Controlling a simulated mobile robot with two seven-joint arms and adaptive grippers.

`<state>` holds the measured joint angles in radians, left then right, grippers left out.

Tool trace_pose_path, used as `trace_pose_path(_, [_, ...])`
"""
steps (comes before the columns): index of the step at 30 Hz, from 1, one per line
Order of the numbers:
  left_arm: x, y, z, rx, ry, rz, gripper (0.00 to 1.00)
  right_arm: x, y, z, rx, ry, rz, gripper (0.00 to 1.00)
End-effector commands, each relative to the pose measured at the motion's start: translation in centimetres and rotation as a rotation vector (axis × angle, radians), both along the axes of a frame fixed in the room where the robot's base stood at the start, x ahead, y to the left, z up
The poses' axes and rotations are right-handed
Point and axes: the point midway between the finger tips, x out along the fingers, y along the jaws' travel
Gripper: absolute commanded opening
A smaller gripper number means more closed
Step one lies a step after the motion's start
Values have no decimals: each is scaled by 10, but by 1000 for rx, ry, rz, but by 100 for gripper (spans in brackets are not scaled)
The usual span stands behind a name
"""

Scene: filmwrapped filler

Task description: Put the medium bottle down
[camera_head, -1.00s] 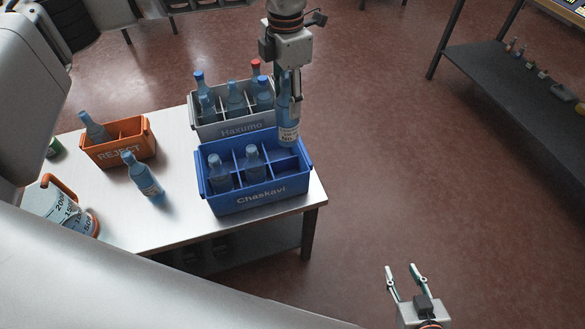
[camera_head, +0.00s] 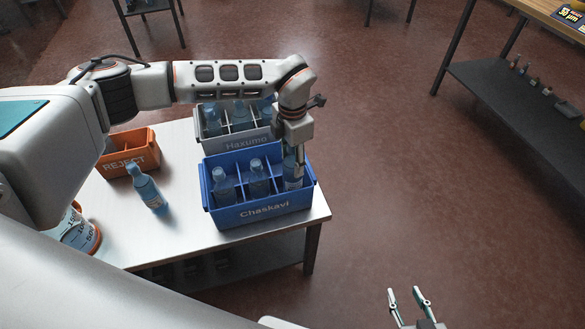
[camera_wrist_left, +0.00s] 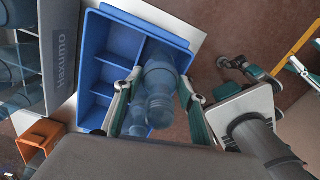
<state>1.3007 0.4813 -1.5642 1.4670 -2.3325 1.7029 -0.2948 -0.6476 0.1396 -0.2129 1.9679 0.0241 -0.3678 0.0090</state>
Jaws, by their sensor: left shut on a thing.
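My left gripper (camera_head: 297,160) is shut on a blue bottle (camera_head: 291,183), which stands roughly upright at the right end of the blue Chaskavi crate (camera_head: 262,209). The bottle's lower part is hidden behind the crate's front wall, so I cannot tell whether it touches the floor. In the left wrist view the bottle (camera_wrist_left: 160,88) sits between the two fingers (camera_wrist_left: 158,103), over the crate (camera_wrist_left: 99,33). Two other bottles (camera_head: 224,190) (camera_head: 258,180) stand in the crate's front compartments. My right gripper (camera_head: 405,296) is open and empty, low in the picture, away from the table.
The grey Haxumo crate (camera_head: 240,143) with several bottles stands just behind. An orange REJECT crate (camera_head: 148,158) and a loose blue bottle (camera_head: 146,187) are to the left. A jug (camera_head: 78,235) with an orange base stands at the table's left. The table's front right (camera_head: 316,213) is bare.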

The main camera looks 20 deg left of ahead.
Motion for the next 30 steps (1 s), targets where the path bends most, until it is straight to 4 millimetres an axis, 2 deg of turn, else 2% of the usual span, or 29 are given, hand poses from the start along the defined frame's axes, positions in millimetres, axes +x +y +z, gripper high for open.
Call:
trace_pose_path(7, [-1,0,-34,-1,2,0,0,-2,0,-6,-2,8,0,38])
trace_pose_path(20, [0,0,-41,0,0,0,0,-4,-1,-9,-3,12,0,38])
trace_pose_path(21, [-1,0,-41,1,1,0,51,-4,-1,-9,-3,12,0,38])
trace_pose_path(22, [-1,0,-41,1,1,0,57,-3,-1,-8,-3,12,0,38])
trace_pose_path(30, [0,0,-41,1,1,0,57,-2,0,-5,-1,5,0,38])
